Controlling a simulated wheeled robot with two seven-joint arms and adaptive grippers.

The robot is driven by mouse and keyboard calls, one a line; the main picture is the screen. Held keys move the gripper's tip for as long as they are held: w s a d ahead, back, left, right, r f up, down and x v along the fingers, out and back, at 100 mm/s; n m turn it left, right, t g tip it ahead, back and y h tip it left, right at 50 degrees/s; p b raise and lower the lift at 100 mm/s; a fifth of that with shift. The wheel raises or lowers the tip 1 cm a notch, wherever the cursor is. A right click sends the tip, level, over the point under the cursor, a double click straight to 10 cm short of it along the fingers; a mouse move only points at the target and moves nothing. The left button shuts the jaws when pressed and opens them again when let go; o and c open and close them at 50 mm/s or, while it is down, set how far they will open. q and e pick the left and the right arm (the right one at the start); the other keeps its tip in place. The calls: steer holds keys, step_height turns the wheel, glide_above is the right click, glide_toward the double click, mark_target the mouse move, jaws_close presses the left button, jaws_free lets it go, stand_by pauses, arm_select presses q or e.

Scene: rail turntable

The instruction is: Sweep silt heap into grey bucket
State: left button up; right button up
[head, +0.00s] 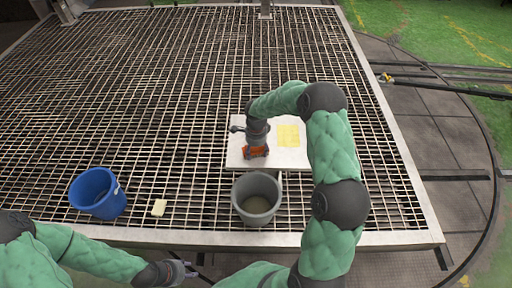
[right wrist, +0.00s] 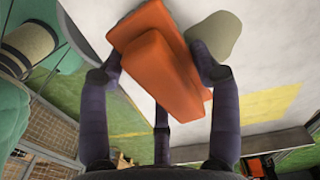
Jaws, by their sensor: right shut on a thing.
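My right gripper (right wrist: 160,75) is shut on an orange block-like tool (right wrist: 158,62), held over the white board. The tool also shows low at the wrist in the head view (head: 256,152). A grey-olive lump (right wrist: 218,38), which looks like the silt heap, lies on the board beside the tool and one finger. I cannot make it out in the head view, where my arm covers that area. The grey bucket (head: 257,198) stands upright at the board's near edge, with a dull bottom visible inside. My left gripper (head: 187,269) is empty, fingers apart, below the platform's front edge.
The white board (head: 234,158) carries a yellow square (head: 288,135) and lies on a metal grating (head: 150,60). A blue bucket (head: 97,193) and a pale yellow block (head: 158,207) stand to the left. The grating behind the board is clear.

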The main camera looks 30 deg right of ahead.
steer(key=shift+s+a+f, duration=0.1)
steer(key=shift+s+a, duration=0.3)
steer(key=shift+s, duration=0.25)
steer(key=shift+r+p, duration=0.4)
steer(key=shift+r, duration=0.65)
steer(key=shift+r, duration=0.1)
step_height(320, 180, up, 6)
steer(key=p, duration=0.3)
